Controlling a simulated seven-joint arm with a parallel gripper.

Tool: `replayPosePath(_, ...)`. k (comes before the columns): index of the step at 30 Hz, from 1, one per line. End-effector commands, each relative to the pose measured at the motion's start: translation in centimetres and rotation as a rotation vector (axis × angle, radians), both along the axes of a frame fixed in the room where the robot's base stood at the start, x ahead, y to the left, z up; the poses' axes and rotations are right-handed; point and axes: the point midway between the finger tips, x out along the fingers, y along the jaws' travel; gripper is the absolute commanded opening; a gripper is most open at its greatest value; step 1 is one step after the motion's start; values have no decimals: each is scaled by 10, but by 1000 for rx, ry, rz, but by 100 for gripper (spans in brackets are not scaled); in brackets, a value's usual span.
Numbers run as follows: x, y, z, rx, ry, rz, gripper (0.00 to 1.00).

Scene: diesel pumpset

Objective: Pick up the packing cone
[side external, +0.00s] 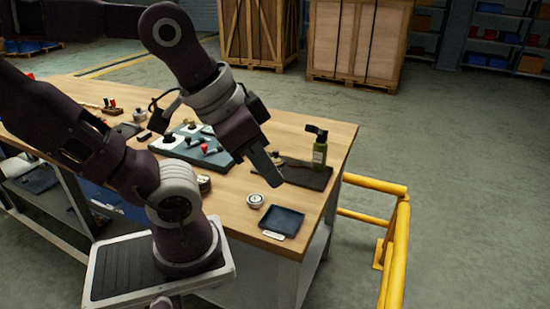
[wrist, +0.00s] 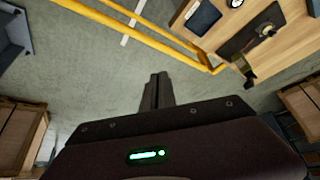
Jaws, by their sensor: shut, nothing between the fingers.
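I cannot make out the packing cone for certain. A small tan and dark piece (side external: 277,158) on the dark mat (side external: 318,178) may be it; a round tan piece also shows on the mat in the wrist view (wrist: 266,31). My gripper (side external: 275,181) is shut and empty, held above the bench in the side view, with its fingers pointing down and right. In the wrist view its closed fingers (wrist: 156,76) point toward the grey floor, with the bench off to the upper right.
A green bottle (side external: 320,150) stands at the mat's far edge. A dark tray (side external: 282,221) and a round gauge-like piece (side external: 255,200) lie near the front. A grey plate (side external: 194,148) carries several small parts. A yellow rail (side external: 395,235) stands beyond the bench's right end.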

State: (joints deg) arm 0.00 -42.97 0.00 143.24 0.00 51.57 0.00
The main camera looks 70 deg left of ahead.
Motion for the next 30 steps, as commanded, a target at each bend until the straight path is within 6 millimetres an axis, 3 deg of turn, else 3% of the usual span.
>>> replayPosePath(1, 0, 0, 0, 0, 0, 0, 12)
replayPosePath(7, 0, 0, 0, 0, 0, 0, 49)
replayPosePath(17, 1, 0, 6, 0, -3, 0, 49)
replayPosePath(22, 5, 2, 59, -9, -2, 18, 49)
replayPosePath(26, 53, 30, 96, -137, 76, 274, 49)
replayPosePath(30, 108, 82, 130, -267, 144, 581, 49)
